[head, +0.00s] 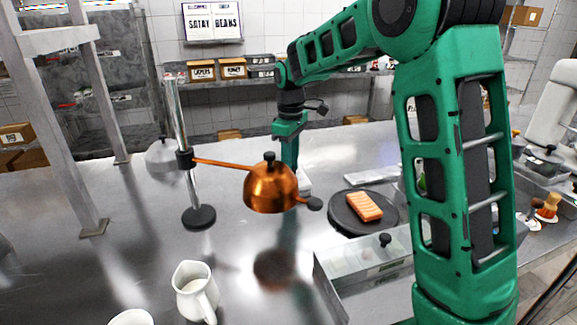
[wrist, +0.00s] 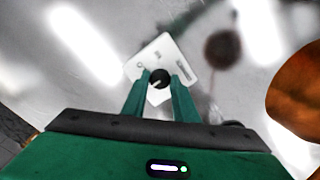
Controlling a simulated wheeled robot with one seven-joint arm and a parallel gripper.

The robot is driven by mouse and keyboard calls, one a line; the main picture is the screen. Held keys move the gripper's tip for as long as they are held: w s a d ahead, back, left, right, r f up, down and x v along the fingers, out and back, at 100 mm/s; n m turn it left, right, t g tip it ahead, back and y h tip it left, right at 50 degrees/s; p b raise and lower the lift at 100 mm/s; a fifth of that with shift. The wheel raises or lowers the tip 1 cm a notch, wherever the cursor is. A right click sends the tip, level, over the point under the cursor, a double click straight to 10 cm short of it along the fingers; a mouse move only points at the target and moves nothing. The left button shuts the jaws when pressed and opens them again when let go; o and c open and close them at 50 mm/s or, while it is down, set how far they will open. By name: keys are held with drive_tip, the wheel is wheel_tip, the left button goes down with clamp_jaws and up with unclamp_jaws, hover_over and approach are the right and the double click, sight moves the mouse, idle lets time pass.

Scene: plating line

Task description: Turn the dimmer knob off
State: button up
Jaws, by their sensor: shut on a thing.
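The dimmer knob (wrist: 159,77) is a small round black knob with a light mark, on a white plate (wrist: 163,52) lying on the steel counter. My gripper (wrist: 159,84) points down at it in the wrist view, with one green finger on each side, shut on the knob. In the head view my gripper (head: 290,158) is behind the copper dome, which hides the fingertips and the knob. Only an edge of the white plate (head: 305,183) shows there. Which setting the mark points to cannot be told.
The copper dome (head: 270,190) hangs on an arm from a metal post (head: 180,135), close in front of my gripper; it also fills the right of the wrist view (wrist: 297,95). A dark round board (head: 345,212) with an orange block (head: 364,206) lies right. A white jug (head: 192,290) stands in front.

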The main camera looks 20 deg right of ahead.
drive_tip(key=o, duration=0.9)
drive_tip(key=shift+w+d+r, duration=0.1)
drive_tip(key=shift+w+r, duration=0.05)
drive_tip(key=shift+w, duration=0.1)
drive_tip(key=shift+o, duration=0.8)
drive_tip(key=shift+s, duration=0.15)
wheel_tip(320, 180, up, 11)
drive_tip(key=shift+f, duration=0.2)
